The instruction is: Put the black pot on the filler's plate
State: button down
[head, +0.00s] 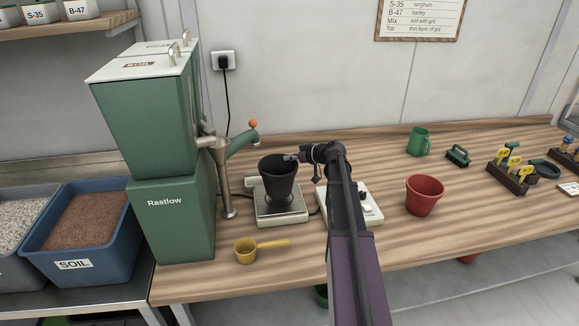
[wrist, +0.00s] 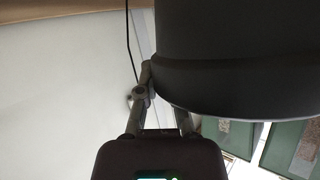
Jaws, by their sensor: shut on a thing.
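My gripper (head: 292,157) comes from the right and is shut on the pot's upper rim. In the wrist view the pot (wrist: 240,55) fills the upper right, with the gripper's fingers (wrist: 150,82) at its edge. The far finger is partly hidden by the pot.
A second white device (head: 367,207) stands right of the plate, partly behind my arm. A yellow scoop (head: 246,251) lies in front. A soil bin (head: 80,268) is left of the filler.

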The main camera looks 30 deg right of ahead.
jog(key=shift+f+b, duration=1)
jog(key=shift+f, duration=0.45)
jog(key=c, duration=0.8)
grip_release()
jog(key=shift+s+r, duration=0.15)
jog(key=shift+r, duration=0.1)
jog(key=p+v, duration=0.5)
jog(key=v, duration=0.6)
jog(key=shift+s+d, duration=0.25)
jog(key=shift+d, duration=0.05)
jog(key=shift+r, duration=0.1)
